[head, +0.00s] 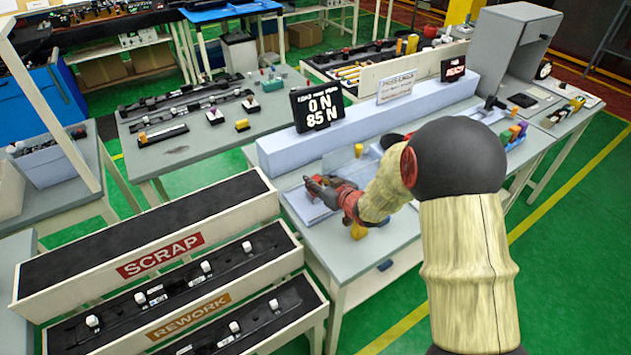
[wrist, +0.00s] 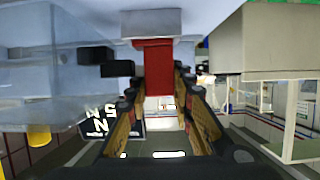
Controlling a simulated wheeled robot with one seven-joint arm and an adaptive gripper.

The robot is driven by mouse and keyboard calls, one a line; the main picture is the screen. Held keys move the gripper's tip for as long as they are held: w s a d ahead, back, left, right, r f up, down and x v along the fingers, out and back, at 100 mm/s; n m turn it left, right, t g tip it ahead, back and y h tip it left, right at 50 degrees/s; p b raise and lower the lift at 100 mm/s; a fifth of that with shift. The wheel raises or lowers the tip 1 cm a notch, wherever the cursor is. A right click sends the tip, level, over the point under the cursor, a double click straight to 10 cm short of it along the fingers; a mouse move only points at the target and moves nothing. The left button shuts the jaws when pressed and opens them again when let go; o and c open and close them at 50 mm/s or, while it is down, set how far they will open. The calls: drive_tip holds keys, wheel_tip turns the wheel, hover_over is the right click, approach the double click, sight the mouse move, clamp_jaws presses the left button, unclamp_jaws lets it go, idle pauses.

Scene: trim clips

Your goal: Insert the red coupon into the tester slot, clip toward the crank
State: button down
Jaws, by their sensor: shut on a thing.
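My gripper (head: 322,188) is low over the test bench, in front of the load display. In the wrist view its two fingers (wrist: 156,88) are shut on the red coupon (wrist: 158,68), which stands between them. The coupon's far end meets a light grey block (wrist: 150,22); I cannot tell whether it is inside a slot or only against it. A dark blocky piece (wrist: 118,68) shows just left of the coupon; I cannot tell whether it is the clip. In the head view the coupon, slot and crank cannot be made out around my gripper and arm.
The load display (head: 318,107) reads 0 N and 85 N. A clear panel (head: 342,160) stands behind my gripper, and a yellow part (head: 358,230) is in front. The scrap (head: 160,256) and rework (head: 188,316) racks stand left of the bench.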

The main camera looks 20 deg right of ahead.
drive_tip(key=shift+f, duration=0.35)
idle(0.7)
drive_tip(key=c, duration=1.6)
unclamp_jaws()
drive_tip(key=shift+o, duration=0.6)
drive_tip(key=shift+r, duration=0.1)
drive_tip(key=s+d+r+m+g+h, duration=0.2)
drive_tip(key=s+d+r+h, duration=0.15)
drive_tip(key=s+r, duration=0.55)
drive_tip(key=s+d+r+m+g+h, duration=0.1)
drive_tip(key=s+d+r+h, duration=0.25)
drive_tip(key=s+r, duration=0.55)
drive_tip(key=s+a+g+y, duration=0.1)
drive_tip(key=s+a+g, duration=0.1)
drive_tip(key=s, duration=0.9)
drive_tip(key=s+a+g+y, duration=0.1)
drive_tip(key=s+a, duration=0.4)
drive_tip(key=s, duration=0.7)
drive_tip(key=shift+r+m+g+y, duration=0.3)
drive_tip(key=shift+r+g+y, duration=0.15)
drive_tip(key=shift+g, duration=0.25)
